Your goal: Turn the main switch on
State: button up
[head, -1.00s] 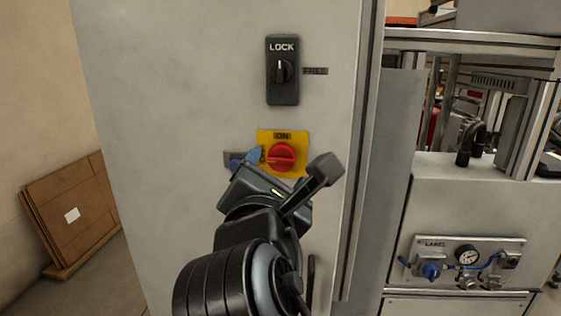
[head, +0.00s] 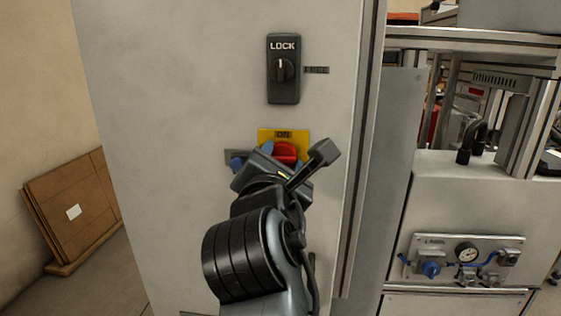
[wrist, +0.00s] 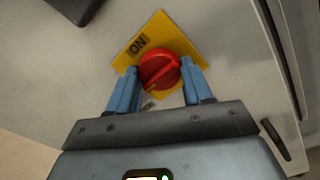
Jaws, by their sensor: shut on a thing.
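The main switch is a red rotary knob (head: 285,151) on a yellow plate (head: 264,134), on the front of a grey cabinet. In the wrist view the knob (wrist: 158,69) sits between the two blue fingers of my gripper (wrist: 157,72), one on each side. The gripper is shut on the knob. The knob's raised ridge runs slantwise in the wrist view. The label (wrist: 137,44) on the plate reads ON. In the head view my wrist hides the lower part of the knob and plate.
A black LOCK switch (head: 283,68) is above the plate on the cabinet door (head: 170,110). To the right is a machine with an air panel (head: 468,262). Flat brown boards (head: 75,205) lean on the wall at left.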

jog(key=c, duration=0.4)
jog(key=shift+m, duration=0.3)
jog(key=m+b, duration=0.3)
jog(key=m, duration=1.4)
jog(key=shift+f, duration=0.1)
jog(key=shift+m, duration=0.3)
jog(key=o, duration=1)
